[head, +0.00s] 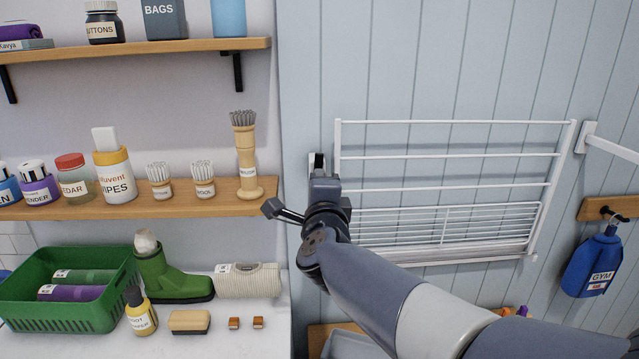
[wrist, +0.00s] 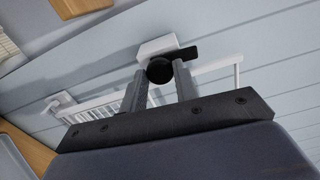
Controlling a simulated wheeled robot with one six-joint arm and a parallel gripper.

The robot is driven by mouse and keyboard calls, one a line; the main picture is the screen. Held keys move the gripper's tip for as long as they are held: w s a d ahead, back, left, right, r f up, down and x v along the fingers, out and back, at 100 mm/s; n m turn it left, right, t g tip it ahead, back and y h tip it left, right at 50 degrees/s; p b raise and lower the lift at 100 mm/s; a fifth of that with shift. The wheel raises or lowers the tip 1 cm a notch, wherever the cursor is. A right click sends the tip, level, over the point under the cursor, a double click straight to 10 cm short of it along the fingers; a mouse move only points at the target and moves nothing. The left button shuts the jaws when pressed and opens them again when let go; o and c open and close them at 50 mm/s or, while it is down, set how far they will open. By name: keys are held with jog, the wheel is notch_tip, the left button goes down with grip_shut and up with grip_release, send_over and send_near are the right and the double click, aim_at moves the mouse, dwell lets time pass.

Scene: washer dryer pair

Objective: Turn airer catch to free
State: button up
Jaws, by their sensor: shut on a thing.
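The folding airer (head: 455,122) is a white wire rack against the blue panelled wall, right of my gripper in the head view. Its white bars also show behind my gripper in the wrist view (wrist: 112,106). The airer catch (wrist: 187,54) has a white wall block, a round black knob and a short black lever pointing right in the wrist view. My gripper (wrist: 161,78) is shut on the catch, with its two fingers on either side of the black knob. In the head view my gripper (head: 320,172) covers most of the catch at the airer's upper left corner.
Wooden shelves (head: 215,205) with jars and brushes stand close on the left. Below them a green basket (head: 65,318) and a green boot (head: 178,282) sit on a white top. A blue GYM bag (head: 598,265) hangs at the right. Open wall lies above the airer.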

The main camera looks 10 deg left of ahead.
jog(key=shift+n, duration=0.6)
jog(key=o, duration=1)
jog(key=shift+c, duration=0.2)
jog(key=v, duration=1)
jog(key=shift+s+b, duration=0.3)
jog(key=shift+s, duration=0.1)
jog(key=shift+d, duration=0.1)
jog(key=x, duration=1)
jog(key=shift+w+p, duration=0.4)
